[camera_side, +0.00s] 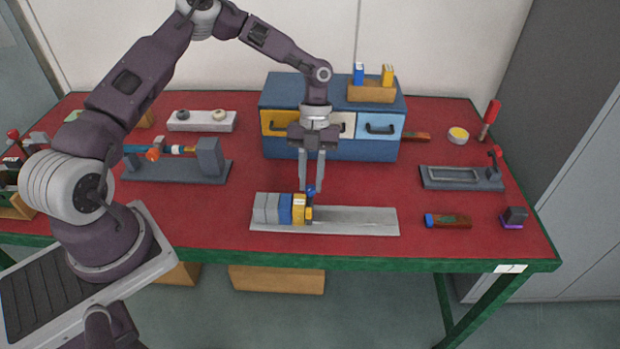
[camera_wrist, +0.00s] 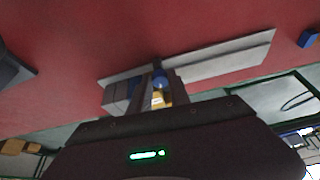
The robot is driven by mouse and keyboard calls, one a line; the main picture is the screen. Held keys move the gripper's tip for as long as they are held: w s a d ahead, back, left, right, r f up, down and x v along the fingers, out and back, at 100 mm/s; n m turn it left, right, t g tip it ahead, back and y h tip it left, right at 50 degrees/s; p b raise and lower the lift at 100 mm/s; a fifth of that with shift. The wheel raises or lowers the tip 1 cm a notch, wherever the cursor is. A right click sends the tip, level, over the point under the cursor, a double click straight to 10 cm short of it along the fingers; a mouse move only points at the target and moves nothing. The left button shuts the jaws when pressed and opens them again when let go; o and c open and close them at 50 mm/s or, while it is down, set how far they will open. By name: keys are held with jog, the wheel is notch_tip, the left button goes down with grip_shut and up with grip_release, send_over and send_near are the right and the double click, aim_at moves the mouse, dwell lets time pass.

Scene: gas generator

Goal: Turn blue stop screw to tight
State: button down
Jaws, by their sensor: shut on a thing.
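The blue stop screw (camera_side: 310,190) stands at the right end of a row of blocks on a grey rail (camera_side: 360,220), in the side view. My gripper (camera_side: 311,188) points straight down over it, with its fingers shut on the screw's head. In the wrist view the blue screw (camera_wrist: 160,82) shows between the fingertips (camera_wrist: 161,85). Left of it in the side view sit a yellow block (camera_side: 299,208), a blue block (camera_side: 285,208) and grey blocks (camera_side: 266,208). The fingers hide part of the screw, and its tightness cannot be told.
A blue drawer cabinet (camera_side: 290,92) stands behind my gripper. A grey fixture (camera_side: 175,170) is at the left. A grey tray with a red-handled lever (camera_side: 461,178) and a small red-brown block with a blue end (camera_side: 448,221) lie at the right. The rail's right part is bare.

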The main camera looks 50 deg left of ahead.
jog(key=m, duration=0.2)
jog(key=m+y, duration=0.1)
jog(key=m+g, duration=0.1)
jog(key=m, duration=0.1)
jog(key=shift+w+d+m+y, duration=0.15)
jog(key=shift+d+m+y, duration=0.15)
jog(key=shift+y, duration=0.1)
jog(key=m+y, duration=0.2)
jog(key=m, duration=0.2)
jog(key=shift+d+m, duration=0.15)
jog(key=shift+m, duration=0.55)
jog(key=c, duration=1.5)
grip_release()
jog(key=v, duration=0.7)
